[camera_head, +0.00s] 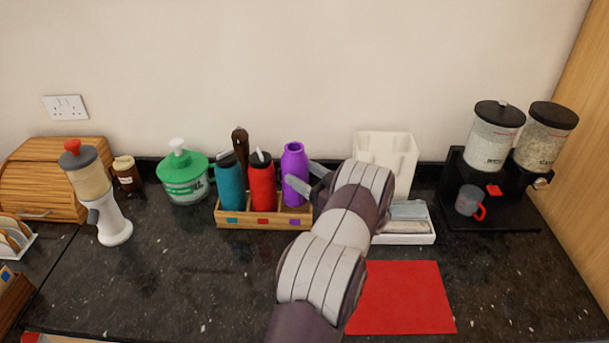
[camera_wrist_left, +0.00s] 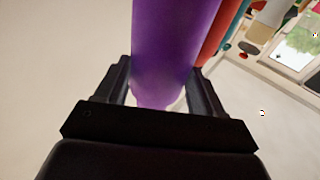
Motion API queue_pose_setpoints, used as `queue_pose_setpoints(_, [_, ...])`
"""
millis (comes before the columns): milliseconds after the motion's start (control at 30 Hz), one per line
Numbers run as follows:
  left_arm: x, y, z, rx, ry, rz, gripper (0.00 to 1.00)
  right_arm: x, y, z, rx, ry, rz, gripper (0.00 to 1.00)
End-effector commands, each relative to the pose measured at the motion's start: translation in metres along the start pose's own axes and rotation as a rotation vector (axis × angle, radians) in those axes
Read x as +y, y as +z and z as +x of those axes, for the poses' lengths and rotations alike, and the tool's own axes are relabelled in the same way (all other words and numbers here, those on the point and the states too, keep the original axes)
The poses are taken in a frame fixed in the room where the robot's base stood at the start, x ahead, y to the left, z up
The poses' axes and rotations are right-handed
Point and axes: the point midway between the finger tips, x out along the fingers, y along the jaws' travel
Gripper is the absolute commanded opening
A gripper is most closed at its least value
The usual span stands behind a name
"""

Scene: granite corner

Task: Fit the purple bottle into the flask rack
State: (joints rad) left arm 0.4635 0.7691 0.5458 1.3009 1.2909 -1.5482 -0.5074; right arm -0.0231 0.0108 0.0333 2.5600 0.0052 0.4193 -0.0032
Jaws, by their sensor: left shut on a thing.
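The purple bottle (camera_head: 294,160) stands upright at the right end of the wooden flask rack (camera_head: 248,220), over the purple square. I cannot tell whether its base is fully seated. A teal flask (camera_head: 230,185) and a red flask (camera_head: 262,188) stand in the rack to its left. My left gripper (camera_head: 308,180) is shut on the purple bottle from the right side. In the left wrist view the bottle (camera_wrist_left: 172,45) passes between the two fingers of my left gripper (camera_wrist_left: 160,88). My right gripper is not in view.
A white container (camera_head: 386,150) and a white tray (camera_head: 415,239) are right of the rack. A green-lidded pump jar (camera_head: 183,175) stands left. A red mat (camera_head: 405,298) lies in front; the dark counter left of it is clear. A cereal dispenser (camera_head: 495,140) stands far right.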

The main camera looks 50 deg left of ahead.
Motion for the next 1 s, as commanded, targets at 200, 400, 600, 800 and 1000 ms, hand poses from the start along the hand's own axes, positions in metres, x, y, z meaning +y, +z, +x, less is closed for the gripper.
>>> queue_pose_setpoints(200, [0.000, 0.005, -0.001, 0.001, 0.000, -0.001, 0.27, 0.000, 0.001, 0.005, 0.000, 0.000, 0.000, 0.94])
queue_pose_setpoints(400, [0.000, 0.010, -0.001, 0.001, 0.000, -0.001, 0.27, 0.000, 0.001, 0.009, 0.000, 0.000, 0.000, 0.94])
queue_pose_setpoints(600, [0.000, 0.011, -0.001, 0.000, 0.000, -0.001, 0.27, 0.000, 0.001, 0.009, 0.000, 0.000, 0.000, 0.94])
queue_pose_setpoints(800, [0.000, 0.006, -0.001, 0.000, 0.000, 0.000, 0.27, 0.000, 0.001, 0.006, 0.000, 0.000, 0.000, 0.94])
queue_pose_setpoints(1000, [0.000, 0.006, -0.001, 0.001, 0.000, 0.000, 0.27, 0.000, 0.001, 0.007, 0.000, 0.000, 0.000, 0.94])
